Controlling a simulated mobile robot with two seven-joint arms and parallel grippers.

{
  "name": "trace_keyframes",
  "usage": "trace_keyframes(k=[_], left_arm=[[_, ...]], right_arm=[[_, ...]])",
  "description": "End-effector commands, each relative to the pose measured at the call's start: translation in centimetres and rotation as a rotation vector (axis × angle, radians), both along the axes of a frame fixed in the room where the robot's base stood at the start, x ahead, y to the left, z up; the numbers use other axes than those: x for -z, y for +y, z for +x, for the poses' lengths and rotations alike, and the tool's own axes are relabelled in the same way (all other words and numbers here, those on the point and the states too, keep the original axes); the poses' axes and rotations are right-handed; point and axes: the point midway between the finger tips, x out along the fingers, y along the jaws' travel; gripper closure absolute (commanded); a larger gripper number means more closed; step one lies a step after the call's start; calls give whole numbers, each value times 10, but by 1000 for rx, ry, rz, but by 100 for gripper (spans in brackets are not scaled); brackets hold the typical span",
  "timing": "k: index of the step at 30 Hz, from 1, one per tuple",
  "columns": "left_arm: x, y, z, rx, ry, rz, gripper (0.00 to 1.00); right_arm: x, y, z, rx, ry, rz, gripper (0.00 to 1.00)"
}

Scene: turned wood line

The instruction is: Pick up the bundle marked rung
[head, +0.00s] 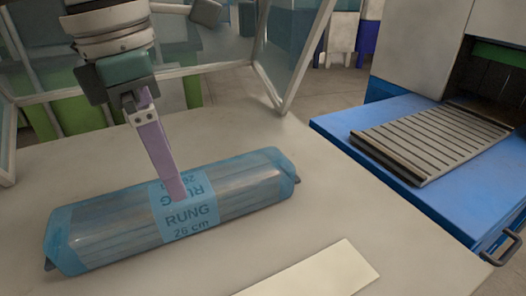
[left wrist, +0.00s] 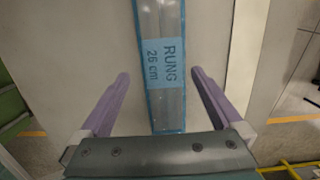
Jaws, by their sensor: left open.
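The bundle marked RUNG 26 cm (head: 245,190) is a long pack of wooden rods in clear blue wrap with a light blue label. It lies on the pale tabletop in the head view, and shows upright through the middle of the left wrist view (left wrist: 165,108). My left gripper (head: 173,190) has purple fingers and points down over the label. In the left wrist view its open fingers (left wrist: 160,74) stand apart to either side of the bundle, with a gap on each side. The second finger is not distinct in the head view. My right gripper is not in view.
A pale flat strip (head: 318,275) lies on the table (head: 100,160) in front of the bundle. A framed clear panel (head: 285,50) stands along the back edge.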

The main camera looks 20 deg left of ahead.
Motion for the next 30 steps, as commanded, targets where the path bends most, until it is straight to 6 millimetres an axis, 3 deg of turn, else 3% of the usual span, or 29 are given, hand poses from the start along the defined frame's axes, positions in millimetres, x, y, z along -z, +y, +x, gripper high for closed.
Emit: trace_keyframes(k=[10, 20, 30], left_arm=[[50, -8, 1, 3, 3, -5, 0], [58, -8, 3, 3, -1, -5, 1], [58, -8, 3, 3, -1, -5, 39]], right_arm=[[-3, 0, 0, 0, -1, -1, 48], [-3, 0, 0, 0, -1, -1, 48], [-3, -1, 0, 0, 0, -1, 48]])
